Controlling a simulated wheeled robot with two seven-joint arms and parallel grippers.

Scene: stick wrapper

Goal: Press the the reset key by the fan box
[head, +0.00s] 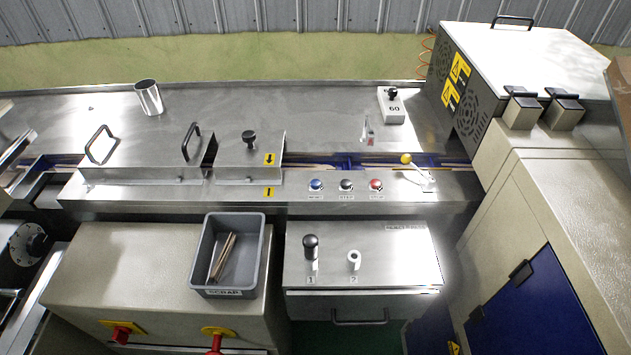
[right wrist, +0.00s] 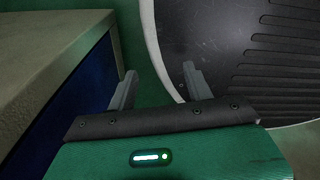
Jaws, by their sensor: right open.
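Three round push buttons sit in a row on the front rail of the steel machine: a blue button (head: 316,184), a black button (head: 347,184) and a red button (head: 376,184). Each has a small label below it, too small to read surely. The fan box (head: 457,85), with dark fan grilles and yellow warning signs, stands to their right at the back. My right gripper (right wrist: 160,88) shows only in the right wrist view, open and empty, low beside a cabinet and away from the buttons. My left gripper is not in view.
A yellow-knobbed lever (head: 406,159) stands right of the buttons.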

